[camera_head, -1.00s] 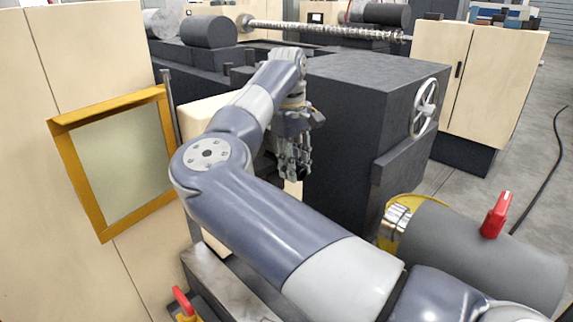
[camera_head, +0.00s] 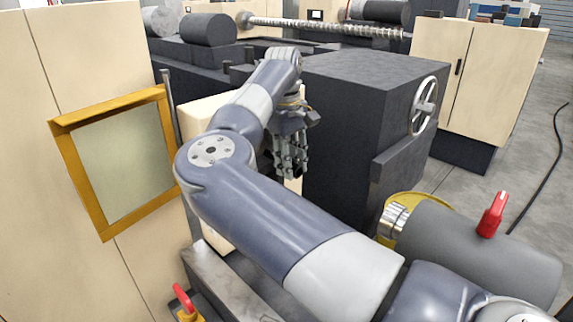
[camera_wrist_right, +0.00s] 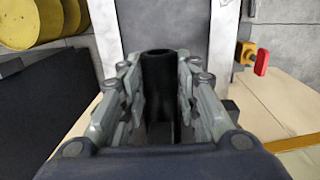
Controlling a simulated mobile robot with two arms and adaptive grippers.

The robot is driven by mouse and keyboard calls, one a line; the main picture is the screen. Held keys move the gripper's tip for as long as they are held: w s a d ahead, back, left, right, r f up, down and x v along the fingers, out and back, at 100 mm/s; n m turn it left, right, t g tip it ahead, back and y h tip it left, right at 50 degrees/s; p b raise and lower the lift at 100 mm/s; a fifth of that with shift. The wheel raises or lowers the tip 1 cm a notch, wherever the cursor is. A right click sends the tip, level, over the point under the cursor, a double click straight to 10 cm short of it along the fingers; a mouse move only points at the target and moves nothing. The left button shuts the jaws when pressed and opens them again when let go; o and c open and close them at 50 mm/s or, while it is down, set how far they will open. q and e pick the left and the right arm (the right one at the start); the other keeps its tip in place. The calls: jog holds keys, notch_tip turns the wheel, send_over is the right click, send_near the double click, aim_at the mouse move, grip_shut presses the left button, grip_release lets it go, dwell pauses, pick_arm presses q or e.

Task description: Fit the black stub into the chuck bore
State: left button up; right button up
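My right gripper (camera_head: 290,172) hangs with its fingers down beside the large dark machine block in the head view. In the right wrist view its two fingers (camera_wrist_right: 160,98) sit close on either side of the black stub (camera_wrist_right: 160,70), a dark upright cylinder with a round end, and are shut on it. In the head view the stub is too small and hidden among the fingers to tell. I cannot make out the chuck bore in either view. My left gripper is not in view.
The dark machine block (camera_head: 350,90) with a handwheel (camera_head: 424,104) stands right of the gripper. A cream cabinet with a yellow-framed window (camera_head: 125,160) is at left. A grey metal rail (camera_head: 225,280) and a red lever (camera_head: 184,299) lie below. A grey cylinder (camera_head: 470,250) is at right.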

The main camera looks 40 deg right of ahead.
jog(key=o, duration=0.4)
jog(key=shift+w+f, duration=0.1)
jog(key=shift+w, duration=0.15)
jog(key=shift+o, duration=0.2)
jog(key=shift+w+f, duration=0.1)
jog(key=shift+w, duration=0.1)
jog(key=shift+s, duration=0.1)
jog(key=shift+r, duration=0.3)
notch_tip(320, 180, up, 11)
jog(key=shift+w+a+r, duration=0.15)
jog(key=shift+w+a, duration=0.2)
